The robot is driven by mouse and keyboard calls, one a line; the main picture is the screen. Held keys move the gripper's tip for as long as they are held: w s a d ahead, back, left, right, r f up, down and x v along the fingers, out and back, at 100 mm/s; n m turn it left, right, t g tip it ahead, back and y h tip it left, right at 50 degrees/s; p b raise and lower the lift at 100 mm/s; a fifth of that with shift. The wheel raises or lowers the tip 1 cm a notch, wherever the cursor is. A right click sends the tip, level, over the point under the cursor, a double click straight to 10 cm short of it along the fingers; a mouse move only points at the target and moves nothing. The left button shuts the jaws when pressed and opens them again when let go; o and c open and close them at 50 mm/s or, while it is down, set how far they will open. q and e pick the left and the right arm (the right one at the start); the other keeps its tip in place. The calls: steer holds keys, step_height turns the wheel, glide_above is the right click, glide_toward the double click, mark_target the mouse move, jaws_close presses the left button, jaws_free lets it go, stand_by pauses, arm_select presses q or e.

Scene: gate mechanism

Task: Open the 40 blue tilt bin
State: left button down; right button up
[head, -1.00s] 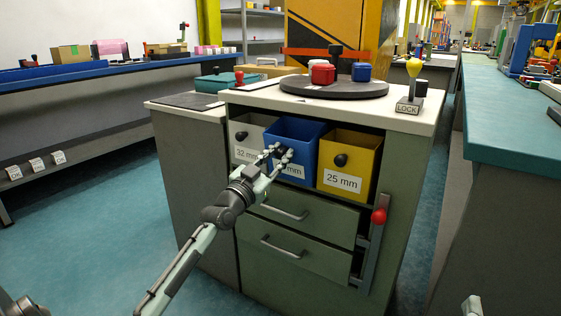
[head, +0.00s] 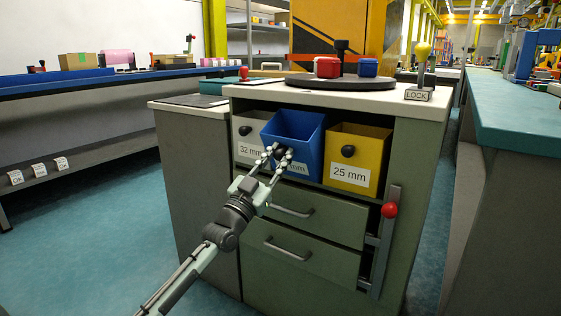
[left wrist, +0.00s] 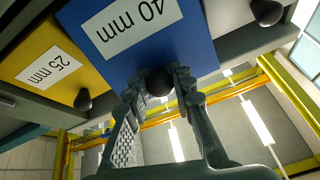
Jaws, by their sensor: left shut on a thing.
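The blue tilt bin (head: 297,134) sits in the cabinet's top row between a grey bin and a yellow bin. It is tilted forward, its front leaning out past its neighbours and its open top showing. Its 40 mm label (left wrist: 130,25) shows upside down in the left wrist view and is partly covered by my gripper in the head view. My left gripper (head: 273,154) is shut on the bin's dark round knob (left wrist: 159,82), with one finger on each side of it. My right gripper is not in view.
The grey 32 mm bin (head: 247,133) and yellow 25 mm bin (head: 357,158) flank it. Drawers with bar handles (head: 289,209) lie below. A red-knobbed lever (head: 389,210) is at the right. A LOCK lever (head: 420,80) and dark turntable (head: 340,83) stand on top.

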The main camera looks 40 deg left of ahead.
arm_select(q)
steer(key=shift+s+f, duration=0.55)
steer(key=shift+f, duration=0.05)
stand_by(0.3)
steer(key=c, duration=1.3)
jaws_free()
steer(key=shift+o, duration=0.2)
steer(key=shift+r, duration=0.1)
steer(key=v, duration=1.2)
